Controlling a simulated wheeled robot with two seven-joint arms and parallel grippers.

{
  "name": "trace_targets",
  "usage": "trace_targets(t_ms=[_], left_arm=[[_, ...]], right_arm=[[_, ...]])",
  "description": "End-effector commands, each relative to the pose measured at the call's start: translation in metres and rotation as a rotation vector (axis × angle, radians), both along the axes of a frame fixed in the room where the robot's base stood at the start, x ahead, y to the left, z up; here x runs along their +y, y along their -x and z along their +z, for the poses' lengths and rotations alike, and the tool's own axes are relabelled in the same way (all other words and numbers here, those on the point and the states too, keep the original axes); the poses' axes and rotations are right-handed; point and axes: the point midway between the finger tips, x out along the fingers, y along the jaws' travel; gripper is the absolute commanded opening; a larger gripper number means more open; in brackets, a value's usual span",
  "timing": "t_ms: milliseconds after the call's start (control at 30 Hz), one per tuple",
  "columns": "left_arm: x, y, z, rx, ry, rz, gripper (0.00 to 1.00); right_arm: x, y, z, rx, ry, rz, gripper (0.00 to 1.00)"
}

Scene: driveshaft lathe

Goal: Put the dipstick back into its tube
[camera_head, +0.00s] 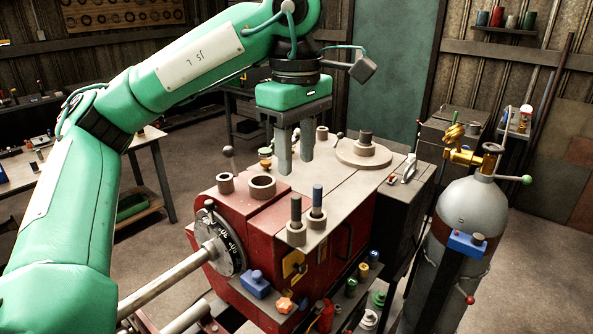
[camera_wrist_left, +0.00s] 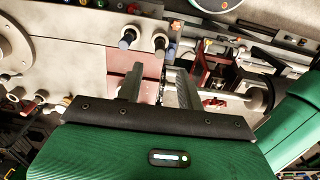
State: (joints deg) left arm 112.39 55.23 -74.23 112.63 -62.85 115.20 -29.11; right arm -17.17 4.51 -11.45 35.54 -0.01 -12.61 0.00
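My left gripper (camera_head: 296,164) points down above the red and grey lathe headstock (camera_head: 334,205). Its two fingers are apart and empty. They also show spread in the left wrist view (camera_wrist_left: 157,78), with only the machine's surface between them. I cannot tell which is the dipstick. My right gripper is not in view.
Two open grey rings, a small one (camera_head: 225,183) and a wider one (camera_head: 262,186), stand on the top's left. A round stepped flange (camera_head: 364,152) sits at the back. A gas cylinder (camera_head: 467,228) stands to the right. A chuck dial (camera_head: 220,243) is at the front left.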

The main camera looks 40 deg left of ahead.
Motion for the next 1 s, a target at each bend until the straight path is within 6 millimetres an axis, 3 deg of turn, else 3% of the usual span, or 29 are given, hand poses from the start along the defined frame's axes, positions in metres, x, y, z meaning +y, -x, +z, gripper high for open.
trace_targets(t_ms=[233,867,1000], left_arm=[[0.0,0.0,0.018,0.0,0.0,0.001,0.38],[0.0,0.0,0.02,0.001,0.0,0.001,0.38],[0.0,0.0,0.035,0.0,0.0,0.001,0.38]], right_arm=[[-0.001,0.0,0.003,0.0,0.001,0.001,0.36],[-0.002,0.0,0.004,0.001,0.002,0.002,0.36],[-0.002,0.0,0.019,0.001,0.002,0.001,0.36]])
